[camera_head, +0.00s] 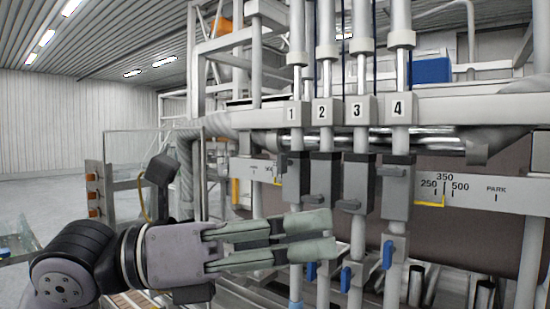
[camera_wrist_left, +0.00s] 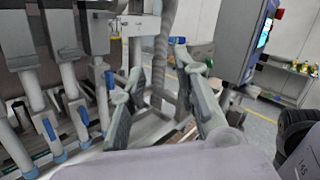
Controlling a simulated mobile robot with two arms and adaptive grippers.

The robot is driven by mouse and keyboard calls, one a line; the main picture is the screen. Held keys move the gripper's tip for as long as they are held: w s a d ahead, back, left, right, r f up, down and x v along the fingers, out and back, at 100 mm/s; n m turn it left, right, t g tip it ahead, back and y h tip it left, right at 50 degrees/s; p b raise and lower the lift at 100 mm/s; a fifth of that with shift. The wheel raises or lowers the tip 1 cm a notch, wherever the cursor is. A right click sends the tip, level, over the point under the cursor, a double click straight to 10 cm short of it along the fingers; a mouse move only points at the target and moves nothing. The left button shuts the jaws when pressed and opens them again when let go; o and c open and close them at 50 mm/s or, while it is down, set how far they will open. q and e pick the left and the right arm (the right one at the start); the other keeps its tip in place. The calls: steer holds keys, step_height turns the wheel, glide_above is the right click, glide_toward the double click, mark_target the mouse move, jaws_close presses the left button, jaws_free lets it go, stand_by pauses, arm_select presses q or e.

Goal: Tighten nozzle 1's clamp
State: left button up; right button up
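Nozzle 1 (camera_head: 292,114) is the leftmost of the numbered nozzles in the head view. A grey clamp block (camera_head: 297,182) sits on its tube below the number plate, with a small dark handle (camera_head: 284,163) on its left side. My left gripper (camera_head: 328,234) reaches in from the left, below that block, and its fingers cover part of the lower tube. The fingers are apart with nothing seen between them; they also stand apart in the left wrist view (camera_wrist_left: 158,62). Whether they touch the tube I cannot tell. My right gripper is not in view.
Similar blocks on nozzle 2 (camera_head: 325,183), nozzle 3 (camera_head: 358,180) and nozzle 4 (camera_head: 398,190) stand close to the right. Blue levers (camera_head: 346,279) hang lower down. A scale rail (camera_head: 470,190) crosses behind. Open floor (camera_head: 45,200) lies at the left.

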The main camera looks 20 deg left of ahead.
arm_select(q)
steer(key=w+a+r+n+t+y, duration=0.2)
steer(key=w+a+r+t+y, duration=0.1)
steer(key=a+t+y, duration=0.3)
steer(key=n+t+y, duration=0.3)
steer(key=n+y, duration=0.1)
steer(key=y, duration=0.1)
glide_toward(279, 157)
steer(key=p+x, duration=0.7)
steer(key=shift+w+d+r, duration=0.1)
steer(key=shift+w+d, duration=0.05)
steer(key=shift+w, duration=0.25)
steer(key=shift+w+d, duration=0.15)
steer(key=shift+w, duration=0.25)
jaws_close()
